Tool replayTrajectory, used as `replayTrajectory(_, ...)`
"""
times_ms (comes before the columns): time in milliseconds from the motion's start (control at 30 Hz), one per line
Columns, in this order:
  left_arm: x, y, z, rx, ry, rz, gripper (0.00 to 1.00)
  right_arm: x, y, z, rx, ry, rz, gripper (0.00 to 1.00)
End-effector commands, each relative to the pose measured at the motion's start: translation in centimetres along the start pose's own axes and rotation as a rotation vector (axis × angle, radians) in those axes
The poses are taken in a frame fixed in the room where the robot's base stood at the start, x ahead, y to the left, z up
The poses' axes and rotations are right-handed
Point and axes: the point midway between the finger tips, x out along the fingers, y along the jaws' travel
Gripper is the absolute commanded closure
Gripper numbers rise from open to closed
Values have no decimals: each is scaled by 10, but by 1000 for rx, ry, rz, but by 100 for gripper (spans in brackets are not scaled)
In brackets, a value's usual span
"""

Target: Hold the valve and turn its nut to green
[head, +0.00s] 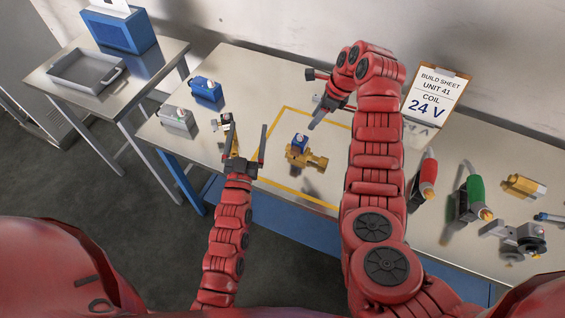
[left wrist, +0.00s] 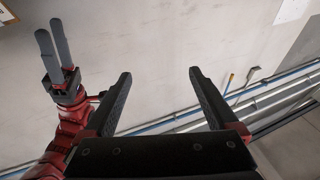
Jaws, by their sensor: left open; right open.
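The valve (head: 310,160) has a brass body with a blue block (head: 299,143) on top. It sits on the table inside a yellow outlined square. Its nut is too small to make out, and I see no green mark on it. My left gripper (head: 247,146) is open and empty, left of the valve and apart from it, with its fingers pointing up in the head view. My right gripper (head: 319,112) is open and empty, above and behind the valve, apart from it. It also shows at the left of the left wrist view (left wrist: 58,55). The left wrist view does not show the valve.
A build sheet (head: 435,90) reading "24 V" stands at the back. Red (head: 428,172) and green (head: 475,188) handled tools and a brass part (head: 524,185) are on the right.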

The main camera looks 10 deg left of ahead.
Motion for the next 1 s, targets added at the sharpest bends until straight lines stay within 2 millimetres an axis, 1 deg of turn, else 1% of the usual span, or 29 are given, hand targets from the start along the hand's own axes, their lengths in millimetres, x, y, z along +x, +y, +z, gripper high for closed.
replayTrajectory(33,2,9,13,-3,-73,26,7,0,0,0,0,0,0,50)
replayTrajectory(133,1,29,43,-6,-234,94,7,0,0,0,0,0,-1,50)
replayTrajectory(200,-5,44,61,-6,-339,147,7,0,0,0,0,0,-1,50)
replayTrajectory(300,-16,65,82,-3,-464,222,7,0,0,0,0,0,-1,50)
replayTrajectory(433,-30,84,97,3,-571,298,7,0,0,0,0,0,-1,50)
replayTrajectory(533,-37,92,103,8,-617,334,7,0,0,0,0,0,-1,50)
replayTrajectory(600,-39,96,106,9,-634,347,7,0,0,0,0,0,-1,50)
replayTrajectory(667,-37,98,109,9,-639,351,7,0,0,0,0,0,-1,50)
replayTrajectory(767,-29,102,116,8,-643,353,7,0,0,0,0,0,-1,50)
replayTrajectory(1000,4,116,141,7,-642,352,7,0,0,0,0,0,-1,50)
